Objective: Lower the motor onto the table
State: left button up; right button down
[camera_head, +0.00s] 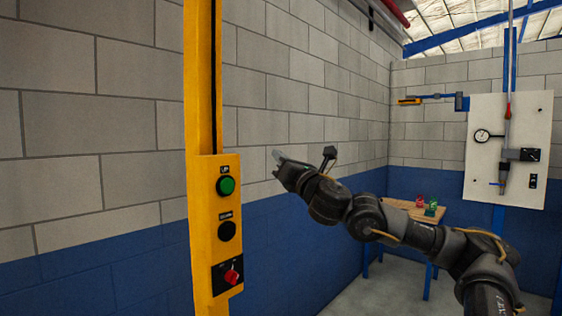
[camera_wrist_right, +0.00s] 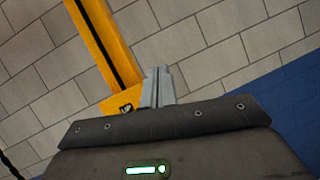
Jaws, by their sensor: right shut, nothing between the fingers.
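A yellow post (camera_head: 200,90) stands near me with a control box (camera_head: 214,195) on it. The box has a green button (camera_head: 226,186) under an "UP" label, a black button (camera_head: 226,230) below it and a red rotary switch (camera_head: 231,276) at the bottom. My right gripper (camera_head: 279,156) is shut and empty, to the right of the green button and slightly higher, apart from it in the picture. In the wrist view its closed fingers (camera_wrist_right: 157,86) overlap the box's top near the "UP" label. I cannot make out the motor. My left gripper is out of view.
A small wooden table (camera_head: 400,207) with blue legs stands behind my right arm, holding red (camera_head: 420,202) and green (camera_head: 431,209) items. A white panel (camera_head: 483,150) with a gauge hangs at the right. A block wall runs behind the post.

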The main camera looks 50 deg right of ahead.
jog(key=shift+w+d+f, duration=0.1)
jog(key=shift+f, duration=0.2)
dwell(5.7)
